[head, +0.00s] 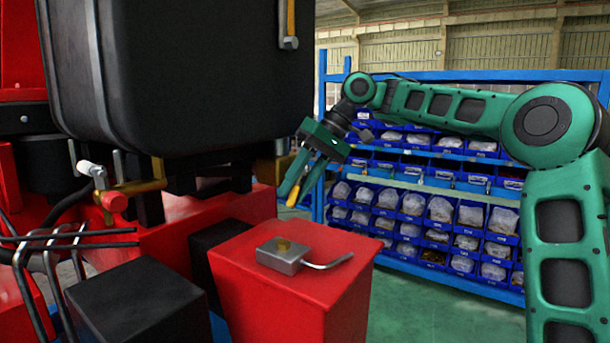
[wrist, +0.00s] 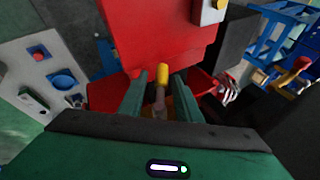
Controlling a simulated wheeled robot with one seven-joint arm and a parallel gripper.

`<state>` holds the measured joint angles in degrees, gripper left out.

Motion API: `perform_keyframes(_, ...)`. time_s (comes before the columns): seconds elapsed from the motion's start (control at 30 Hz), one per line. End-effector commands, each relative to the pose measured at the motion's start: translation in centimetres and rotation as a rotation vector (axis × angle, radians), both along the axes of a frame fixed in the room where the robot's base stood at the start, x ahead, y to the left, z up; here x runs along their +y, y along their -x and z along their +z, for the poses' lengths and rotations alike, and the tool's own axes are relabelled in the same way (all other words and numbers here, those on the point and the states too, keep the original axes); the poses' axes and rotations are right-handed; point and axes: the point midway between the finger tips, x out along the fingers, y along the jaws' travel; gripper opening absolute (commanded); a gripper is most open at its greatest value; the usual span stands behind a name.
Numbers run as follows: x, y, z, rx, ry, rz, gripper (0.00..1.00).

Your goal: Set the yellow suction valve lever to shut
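The yellow-tipped lever (wrist: 162,74) stands between the two fingers of my gripper (wrist: 160,88) in the wrist view. Its lower shaft is grey-brown, with an orange-brown part at its base. The fingers are apart, with a gap visible on each side of the lever. In the head view, my gripper (head: 300,187) hangs right of the large black tank, tilted down and left. A bit of yellow lever (head: 293,199) shows at its fingertips. The lever's mount is mostly hidden in the head view.
A black tank (head: 190,70) fills the upper left. A red box (head: 290,275) with a metal block and bent rod (head: 283,254) stands below my gripper. Blue shelves of bins (head: 430,215) stand behind.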

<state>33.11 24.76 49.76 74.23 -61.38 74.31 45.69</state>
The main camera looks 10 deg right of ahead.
Motion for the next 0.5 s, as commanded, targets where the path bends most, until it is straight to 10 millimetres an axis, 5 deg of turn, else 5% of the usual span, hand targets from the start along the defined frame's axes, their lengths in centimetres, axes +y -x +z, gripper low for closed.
perform_keyframes(0.5,-3.7,-0.5,5.6,-0.005,-0.006,-0.006,0.34)
